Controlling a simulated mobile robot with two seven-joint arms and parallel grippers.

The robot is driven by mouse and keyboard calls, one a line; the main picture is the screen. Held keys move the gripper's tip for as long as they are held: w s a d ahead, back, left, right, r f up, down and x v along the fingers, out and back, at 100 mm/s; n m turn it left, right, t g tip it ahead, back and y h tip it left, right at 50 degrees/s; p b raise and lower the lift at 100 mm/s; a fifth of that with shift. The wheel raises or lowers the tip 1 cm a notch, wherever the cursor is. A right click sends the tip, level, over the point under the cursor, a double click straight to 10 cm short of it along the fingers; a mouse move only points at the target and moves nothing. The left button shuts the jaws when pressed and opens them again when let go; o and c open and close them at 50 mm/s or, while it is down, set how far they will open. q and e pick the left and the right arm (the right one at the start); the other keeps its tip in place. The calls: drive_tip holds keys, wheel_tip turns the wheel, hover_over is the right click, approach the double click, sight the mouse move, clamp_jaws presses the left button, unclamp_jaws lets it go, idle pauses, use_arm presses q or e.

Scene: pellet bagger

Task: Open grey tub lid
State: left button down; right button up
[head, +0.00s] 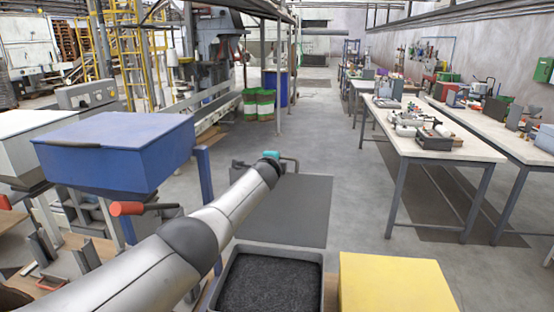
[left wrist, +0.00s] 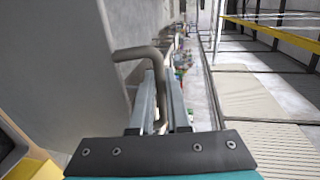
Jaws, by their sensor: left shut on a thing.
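The grey tub (head: 318,283) is at the bottom middle of the head view, its top uncovered, with dark pellets (head: 268,285) showing inside. A dark grey panel (head: 300,212), which looks like its lid, stands raised behind the far rim. In the left wrist view the grey lid (left wrist: 50,60) fills the left side, with a bent tube handle (left wrist: 135,52). My left gripper (left wrist: 162,100) is shut around this handle. In the head view my left gripper (head: 284,164) is at the raised end, its fingers mostly hidden by my arm. My right gripper is not in view.
A yellow box top (head: 395,285) lies right of the grey tub. A blue box (head: 118,150) on a post and an orange-ended lever (head: 127,209) stand left of my arm. Workbenches (head: 432,140) are at the right. Open floor lies between.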

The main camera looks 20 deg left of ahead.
use_arm(q)
drive_tip(key=shift+s+f, duration=0.1)
drive_tip(key=shift+f, duration=0.05)
drive_tip(key=c, duration=0.9)
unclamp_jaws()
drive_tip(key=p+v, duration=0.4)
drive_tip(key=v, duration=1.1)
idle(0.5)
